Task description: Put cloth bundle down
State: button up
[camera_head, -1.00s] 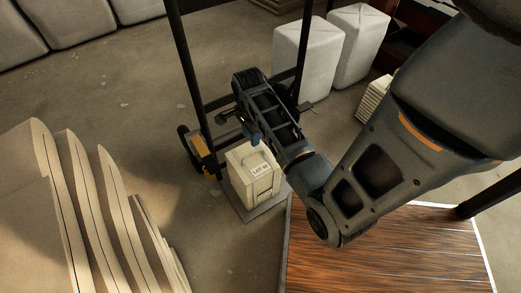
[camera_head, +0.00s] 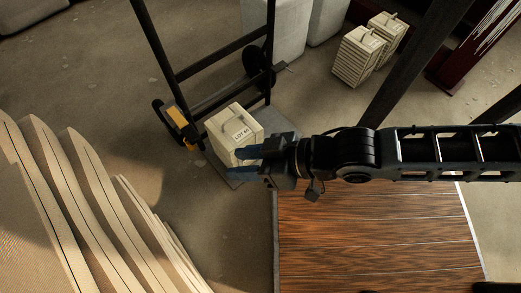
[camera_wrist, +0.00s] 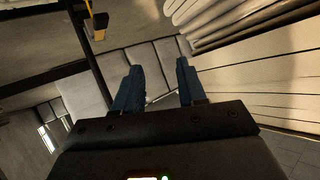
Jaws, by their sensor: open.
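A cream, block-shaped cloth bundle (camera_head: 228,128) with a white lot label stands upright on the grey toe plate (camera_head: 224,170) of a black-framed hand truck. My gripper (camera_head: 238,163) reaches in from the right, its two blue fingers apart with nothing between them. In the head view the fingers overlap the bundle's lower front edge; I cannot tell whether they touch it. The fingers also show apart and empty in the wrist view (camera_wrist: 158,80), where I cannot make out the bundle.
The hand truck (camera_head: 208,70) has a yellow-and-black part at its left. A brown wooden platform (camera_head: 370,235) lies under my arm. Large pale curved slabs (camera_head: 80,200) stand at left. Two slatted cream bundles (camera_head: 358,57) stand behind. Bare floor lies between slabs and truck.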

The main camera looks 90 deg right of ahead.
jog(key=s+a+r+n+t+y, duration=0.1)
jog(key=r+n, duration=0.1)
jog(key=r, duration=0.3)
jog(key=s+a+r+n+t+y, duration=0.1)
jog(key=s+a+r+n, duration=0.1)
jog(key=r, duration=0.3)
jog(key=shift+a+t, duration=0.15)
jog(key=shift+t, duration=0.25)
